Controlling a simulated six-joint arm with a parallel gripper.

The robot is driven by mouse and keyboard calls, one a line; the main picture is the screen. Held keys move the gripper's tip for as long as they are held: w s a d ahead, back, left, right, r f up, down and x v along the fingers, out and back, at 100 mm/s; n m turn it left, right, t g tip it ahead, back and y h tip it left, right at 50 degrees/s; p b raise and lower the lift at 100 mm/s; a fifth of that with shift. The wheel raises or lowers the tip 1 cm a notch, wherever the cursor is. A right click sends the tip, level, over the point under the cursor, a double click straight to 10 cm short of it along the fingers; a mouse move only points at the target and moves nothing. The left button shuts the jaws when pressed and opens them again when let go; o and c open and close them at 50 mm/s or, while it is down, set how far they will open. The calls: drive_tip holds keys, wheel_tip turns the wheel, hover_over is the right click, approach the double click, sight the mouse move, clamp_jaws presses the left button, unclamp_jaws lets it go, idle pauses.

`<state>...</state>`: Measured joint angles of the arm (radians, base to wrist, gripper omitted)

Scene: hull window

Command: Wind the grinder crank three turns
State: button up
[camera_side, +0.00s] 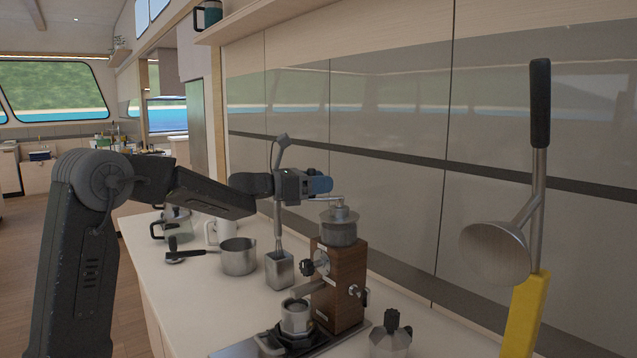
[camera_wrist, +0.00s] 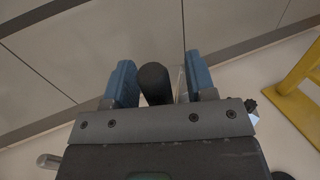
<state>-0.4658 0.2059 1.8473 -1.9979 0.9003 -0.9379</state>
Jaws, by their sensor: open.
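The grinder has a wooden body (camera_side: 340,285) with a metal hopper (camera_side: 338,232) on top, and stands on the counter. Its thin metal crank arm (camera_side: 326,198) runs from the top cap toward my gripper. My gripper (camera_side: 320,184) is open at the crank's outer end, level with the top of the grinder. In the wrist view a dark rounded crank knob (camera_wrist: 154,83) stands between the two blue fingers of my gripper (camera_wrist: 159,62), closer to the left one. I cannot tell whether it touches that finger. In the side view the knob is hidden by the gripper.
A moka pot (camera_side: 390,338) stands to the right. A pot (camera_side: 238,257) and a square steel container (camera_side: 279,270) are left. A yellow stand (camera_side: 526,315) rises at right.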

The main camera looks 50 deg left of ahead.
drive_tip(key=shift+c, duration=0.3)
clamp_jaws()
drive_tip(key=shift+d, duration=0.1)
drive_tip(key=shift+s+d+r+n+t+y, duration=0.1)
drive_tip(key=shift+d+n+t+y, duration=0.05)
drive_tip(key=shift+n+y, duration=0.3)
drive_tip(key=shift+s+d+r+n+t+y, duration=0.15)
drive_tip(key=shift+n+y, duration=0.1)
drive_tip(key=shift+y, duration=0.3)
drive_tip(key=n+y, duration=0.1)
drive_tip(key=y, duration=0.1)
drive_tip(key=d+n+y, duration=0.1)
drive_tip(key=n+y, duration=0.1)
drive_tip(key=shift+s+t+y, duration=0.1)
drive_tip(key=shift+t+y, duration=0.2)
drive_tip(key=shift+y, duration=0.1)
drive_tip(key=shift+f, duration=0.1)
drive_tip(key=shift+o, duration=0.3)
unclamp_jaws()
drive_tip(key=shift+f, duration=0.1)
